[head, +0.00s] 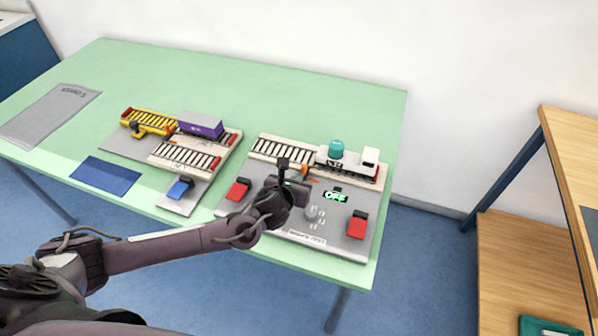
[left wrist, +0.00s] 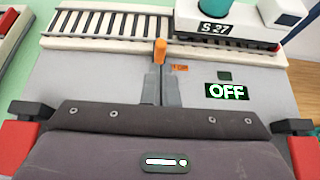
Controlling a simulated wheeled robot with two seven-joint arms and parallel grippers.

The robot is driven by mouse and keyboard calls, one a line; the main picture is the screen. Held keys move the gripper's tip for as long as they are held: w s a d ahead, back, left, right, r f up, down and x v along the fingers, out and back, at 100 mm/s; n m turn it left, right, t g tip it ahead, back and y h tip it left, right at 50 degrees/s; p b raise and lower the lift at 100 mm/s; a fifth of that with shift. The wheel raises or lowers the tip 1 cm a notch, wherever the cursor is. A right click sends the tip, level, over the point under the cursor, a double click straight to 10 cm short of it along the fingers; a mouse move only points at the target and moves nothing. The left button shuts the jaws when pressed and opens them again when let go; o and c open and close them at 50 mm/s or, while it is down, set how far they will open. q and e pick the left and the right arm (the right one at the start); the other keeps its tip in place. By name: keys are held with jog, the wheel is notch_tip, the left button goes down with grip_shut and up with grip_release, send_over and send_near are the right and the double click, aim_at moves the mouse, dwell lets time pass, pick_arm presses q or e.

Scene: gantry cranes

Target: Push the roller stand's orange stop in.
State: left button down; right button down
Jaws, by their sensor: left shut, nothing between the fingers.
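The roller stand (head: 268,148) lies at the right of the green table; its rails and dark rollers also show at the top of the left wrist view (left wrist: 105,24). The orange stop (left wrist: 160,51) stands up at the stand's near edge, and a bit of orange shows beside my gripper in the head view (head: 305,169). My left gripper (left wrist: 161,75) is shut and empty, its fingertips right at the near side of the stop. I cannot tell whether they touch it. In the head view the left gripper (head: 283,163) hides part of the stand's near edge. My right gripper is not in view.
A white vehicle with a teal top (head: 345,163) sits on the stand's right part. Red blocks (head: 238,189) (head: 356,226) and an OFF sign (head: 336,196) are on the grey board. A second track with a purple wagon (head: 201,125) is at left. The table's back is clear.

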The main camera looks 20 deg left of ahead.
aim_at(302, 168)
pick_arm(q)
jog(key=shift+w, duration=0.9)
jog(key=w+b, duration=0.1)
jog(key=w, duration=0.2)
jog(key=shift+d+f+b, duration=0.1)
jog(key=shift+f+b, duration=0.05)
jog(key=shift+b, duration=0.15)
jog(key=shift+w, duration=0.1)
jog(key=shift+r, duration=0.25)
